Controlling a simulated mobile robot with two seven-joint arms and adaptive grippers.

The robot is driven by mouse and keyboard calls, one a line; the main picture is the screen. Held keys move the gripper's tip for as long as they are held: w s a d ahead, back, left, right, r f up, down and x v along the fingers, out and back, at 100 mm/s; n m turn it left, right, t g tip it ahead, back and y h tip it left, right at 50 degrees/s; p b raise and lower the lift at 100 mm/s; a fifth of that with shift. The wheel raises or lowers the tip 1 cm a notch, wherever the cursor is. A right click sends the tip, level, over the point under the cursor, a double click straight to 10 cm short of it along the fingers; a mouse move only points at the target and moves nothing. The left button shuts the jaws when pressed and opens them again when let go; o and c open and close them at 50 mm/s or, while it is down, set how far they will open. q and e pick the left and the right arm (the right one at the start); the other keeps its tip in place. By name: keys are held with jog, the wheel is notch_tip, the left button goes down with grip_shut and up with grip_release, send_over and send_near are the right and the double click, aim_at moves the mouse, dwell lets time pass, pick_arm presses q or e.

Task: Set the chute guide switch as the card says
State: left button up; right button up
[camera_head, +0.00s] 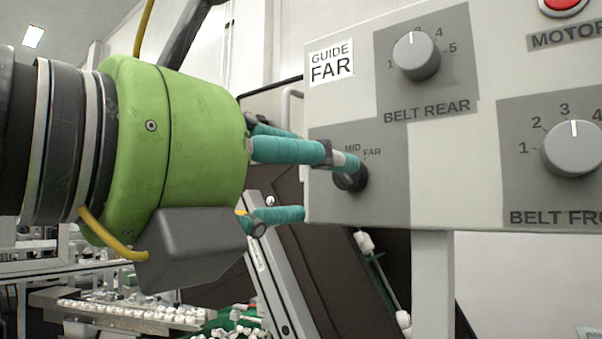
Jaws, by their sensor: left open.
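The white card (331,63) reads GUIDE FAR. Below it on the panel is the guide switch, a dark knob (352,181) with the labels MID and FAR visible above it; the left part of its scale is hidden. My left gripper (328,188), green with teal-wrapped fingers, is open in front of the switch. One finger overlaps the knob's upper part and the other sits lower left of it. Whether a finger touches the knob I cannot tell. The finger hides the knob's top, so I cannot read its pointer. My right gripper is not in view.
On the same panel are the BELT REAR knob (416,56), the BELT FRONT knob (574,149) and a red motor button (563,4). Below, a sloping chute (278,270) runs down behind the gripper, and a tray of small white parts (135,312) lies lower left.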

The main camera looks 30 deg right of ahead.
aim_at(340, 175)
pick_arm(q)
jog(key=p+x, duration=0.2)
jog(key=x, duration=0.1)
jog(key=p+x, duration=0.2)
jog(key=x, duration=0.2)
jog(key=shift+w+r, duration=0.1)
jog(key=shift+w, duration=0.15)
